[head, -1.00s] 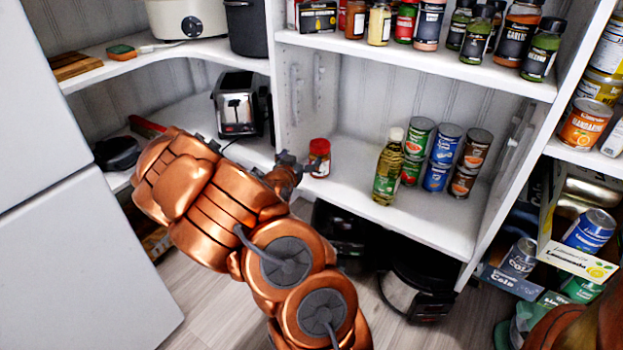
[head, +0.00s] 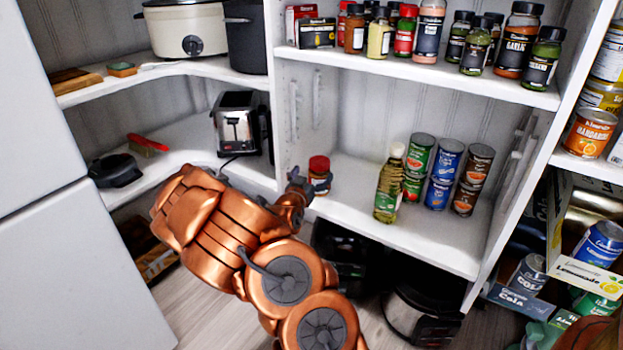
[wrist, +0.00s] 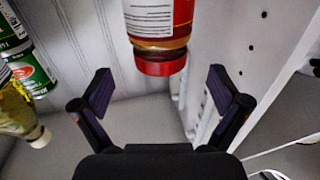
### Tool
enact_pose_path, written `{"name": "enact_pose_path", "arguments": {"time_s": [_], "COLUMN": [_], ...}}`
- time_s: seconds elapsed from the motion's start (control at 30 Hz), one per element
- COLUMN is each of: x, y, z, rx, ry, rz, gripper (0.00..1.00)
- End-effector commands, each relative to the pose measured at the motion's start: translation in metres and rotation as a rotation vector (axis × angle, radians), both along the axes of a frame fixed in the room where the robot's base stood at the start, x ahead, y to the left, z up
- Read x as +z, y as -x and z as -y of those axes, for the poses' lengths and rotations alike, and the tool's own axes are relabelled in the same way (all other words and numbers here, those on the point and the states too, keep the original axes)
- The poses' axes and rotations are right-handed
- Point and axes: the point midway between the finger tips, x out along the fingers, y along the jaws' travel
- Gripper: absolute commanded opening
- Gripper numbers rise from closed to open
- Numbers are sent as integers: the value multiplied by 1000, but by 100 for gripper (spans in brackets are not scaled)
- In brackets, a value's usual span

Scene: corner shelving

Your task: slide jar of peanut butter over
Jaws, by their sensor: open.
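The jar of peanut butter (head: 319,183), small with a red lid and a pale label, stands at the left end of the middle shelf (head: 345,212). My gripper (head: 303,184) is right beside its left side in the head view and partly covers it. In the wrist view the jar (wrist: 158,22) appears upside down, lid downward in the picture. It lies ahead, between the lines of the two spread fingers of my gripper (wrist: 160,92). The fingers are open, with a visible gap on each side of the jar. Part of the jar is cut off at the top there.
An oil bottle (head: 389,185) and stacked cans (head: 440,175) stand to the jar's right, with bare shelf between. A shelf divider (head: 278,125) rises at the left, beside a toaster (head: 237,125). Spice jars (head: 520,40) fill the shelf above.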

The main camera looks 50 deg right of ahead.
Motion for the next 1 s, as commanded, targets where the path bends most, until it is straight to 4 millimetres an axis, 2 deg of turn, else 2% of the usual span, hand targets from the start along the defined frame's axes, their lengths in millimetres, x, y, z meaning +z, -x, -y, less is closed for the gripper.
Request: {"name": "enact_pose_path", "arguments": {"time_s": [0.5,0.7,1.0], "x": [-1,-2,-1], "y": [-11,-13,-15], "z": [46,55,57], "rx": [-2,-2,0], "ry": [-1,-4,-3], "rz": [2,-1,-1], "gripper": [98,98,98]}}
